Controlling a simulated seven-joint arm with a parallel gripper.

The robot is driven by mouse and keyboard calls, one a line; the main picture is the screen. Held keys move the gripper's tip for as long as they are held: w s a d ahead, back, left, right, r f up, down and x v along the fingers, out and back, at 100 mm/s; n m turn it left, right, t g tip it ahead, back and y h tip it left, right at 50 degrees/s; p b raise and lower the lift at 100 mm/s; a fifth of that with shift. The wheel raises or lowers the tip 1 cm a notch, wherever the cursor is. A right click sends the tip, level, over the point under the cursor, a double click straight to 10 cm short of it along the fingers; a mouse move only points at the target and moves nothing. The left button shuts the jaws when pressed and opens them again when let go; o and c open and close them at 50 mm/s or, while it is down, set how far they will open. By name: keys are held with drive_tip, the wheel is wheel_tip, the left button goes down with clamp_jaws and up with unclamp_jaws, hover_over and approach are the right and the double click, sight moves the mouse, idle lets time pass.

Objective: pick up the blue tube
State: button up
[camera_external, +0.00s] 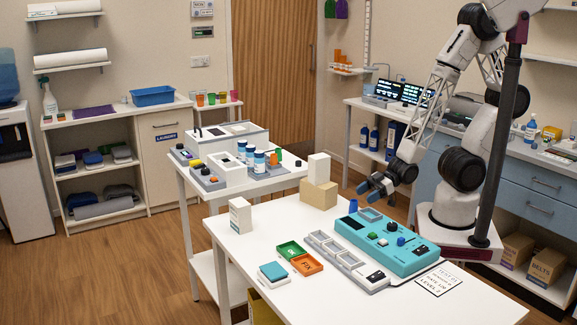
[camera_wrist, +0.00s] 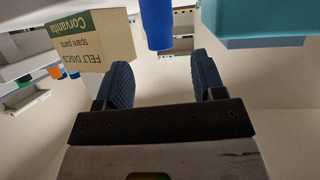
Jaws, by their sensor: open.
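The blue tube (camera_external: 353,206) stands upright on the white table, beside the back left corner of a teal device. In the wrist view, which is upside down, the blue tube (camera_wrist: 156,22) hangs from the top edge, beyond the fingertips and roughly in line with the gap between them; its base is cut off. My gripper (camera_external: 374,189) is open and empty above the table, a little above and to the right of the tube in the external view. Its two dark blue ribbed fingers (camera_wrist: 160,62) are spread apart and do not touch the tube.
The teal device (camera_external: 407,257) lies close to the tube; its edge also shows in the wrist view (camera_wrist: 256,20). A tan felt-discs box (camera_wrist: 94,42) with a white box (camera_external: 319,168) on it stands behind. A grey tray (camera_external: 322,239) and green (camera_external: 291,249) and orange (camera_external: 307,265) trays lie in front.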

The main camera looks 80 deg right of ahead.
sight(351, 203)
drive_tip(key=shift+x, duration=1.25)
drive_tip(key=shift+w+a, duration=0.1)
drive_tip(key=shift+w, duration=0.05)
drive_tip(key=shift+x, duration=2.45)
drive_tip(key=c, duration=1)
drive_tip(key=shift+r, duration=0.1)
